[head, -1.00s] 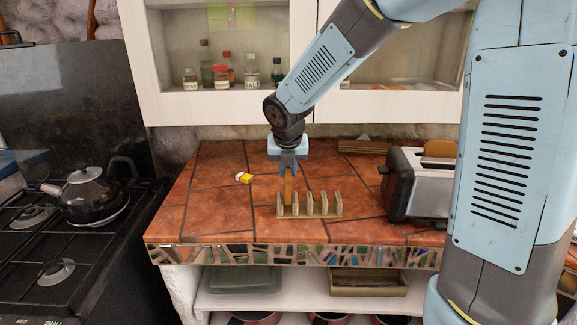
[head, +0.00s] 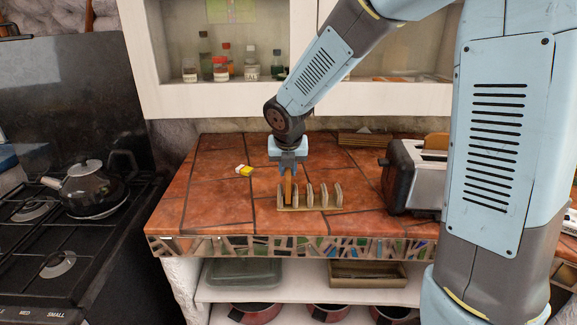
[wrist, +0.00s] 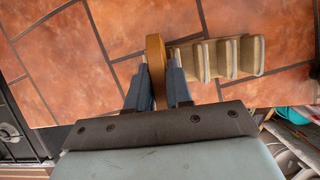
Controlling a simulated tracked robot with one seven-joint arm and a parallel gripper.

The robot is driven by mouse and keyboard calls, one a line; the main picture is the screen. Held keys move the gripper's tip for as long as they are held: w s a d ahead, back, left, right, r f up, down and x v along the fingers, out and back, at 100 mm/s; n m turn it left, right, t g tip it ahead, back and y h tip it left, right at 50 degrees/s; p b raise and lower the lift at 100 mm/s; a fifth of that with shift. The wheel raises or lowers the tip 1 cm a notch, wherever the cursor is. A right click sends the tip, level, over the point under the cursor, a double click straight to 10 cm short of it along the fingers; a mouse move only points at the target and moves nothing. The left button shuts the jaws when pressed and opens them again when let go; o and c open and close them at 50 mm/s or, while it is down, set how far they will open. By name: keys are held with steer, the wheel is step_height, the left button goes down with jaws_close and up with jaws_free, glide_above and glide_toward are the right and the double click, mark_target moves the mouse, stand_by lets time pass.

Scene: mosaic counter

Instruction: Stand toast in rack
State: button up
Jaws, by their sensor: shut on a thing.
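My gripper (head: 288,171) is shut on a slice of brown toast (head: 288,188), held upright on edge and pointing down. The toast is at the left end of the pale toast rack (head: 311,209), its lower part down among the leftmost dividers. Whether it touches the rack's base is hidden. In the wrist view, the toast (wrist: 155,60) stands between my fingers (wrist: 157,92), and the rack's dividers (wrist: 226,58) run off to its right. The rack's other visible slots are empty.
A toaster (head: 416,177) with another brown slice (head: 437,141) in it stands right of the rack. A stove with a kettle (head: 90,189) is further left. Tiled counter is clear in front.

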steer(key=shift+f, duration=0.35)
steer(key=o, duration=0.5)
steer(key=shift+o, duration=0.5)
stand_by(0.3)
steer(key=o, duration=0.5)
steer(key=shift+c, duration=0.2)
steer(key=v, duration=1.3)
steer(key=shift+r, duration=0.35)
